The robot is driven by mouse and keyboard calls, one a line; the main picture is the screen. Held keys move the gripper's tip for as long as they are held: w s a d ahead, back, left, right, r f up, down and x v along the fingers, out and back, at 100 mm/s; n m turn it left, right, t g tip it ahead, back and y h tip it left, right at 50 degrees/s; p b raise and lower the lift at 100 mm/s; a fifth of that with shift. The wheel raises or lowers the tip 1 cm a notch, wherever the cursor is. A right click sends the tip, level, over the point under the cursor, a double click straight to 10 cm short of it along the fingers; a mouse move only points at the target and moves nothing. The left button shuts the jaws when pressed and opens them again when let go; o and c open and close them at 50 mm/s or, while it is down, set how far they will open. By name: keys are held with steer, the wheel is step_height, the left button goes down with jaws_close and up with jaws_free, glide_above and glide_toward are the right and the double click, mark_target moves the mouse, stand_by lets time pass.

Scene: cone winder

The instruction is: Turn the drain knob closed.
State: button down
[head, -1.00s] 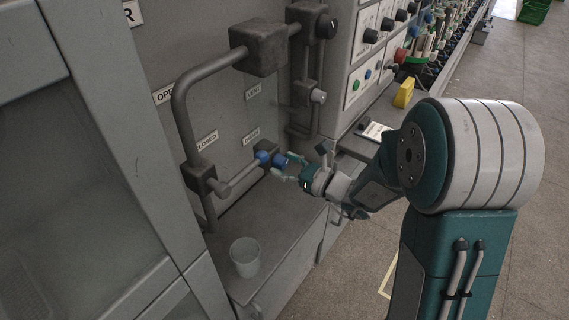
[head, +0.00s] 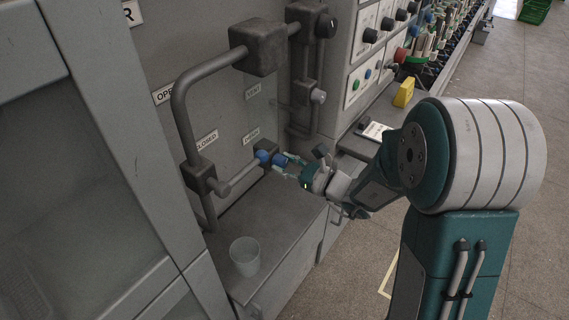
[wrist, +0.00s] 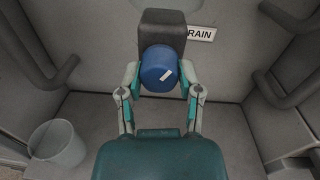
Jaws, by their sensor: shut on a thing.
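The drain knob (wrist: 159,68) is blue and round with a white mark on its face, on a dark valve block (wrist: 163,28) beside a label that reads "RAIN" in the wrist view. The white mark runs at a slant. My gripper (wrist: 160,78) has its two fingers on either side of the knob and is shut on it. In the head view the blue knob (head: 264,157) is partly hidden by my gripper (head: 280,163), which reaches it from the right. The block behind it also shows in the head view (head: 266,146).
A translucent cup (head: 245,257) stands on the grey ledge (head: 280,222) below the pipes; the wrist view shows it too (wrist: 57,144). A dark pipe (head: 181,120) rises left of the knob. A yellow object (head: 404,93) sits to the right on the machine.

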steer(key=n, duration=1.2)
steer(key=shift+h, duration=0.3)
steer(key=shift+n, duration=1.3)
steer(key=shift+s+f, duration=0.1)
steer(key=shift+f, duration=0.05)
steer(key=shift+c, duration=2.2)
jaws_free()
steer(key=shift+o, duration=0.9)
steer(key=shift+a, duration=0.15)
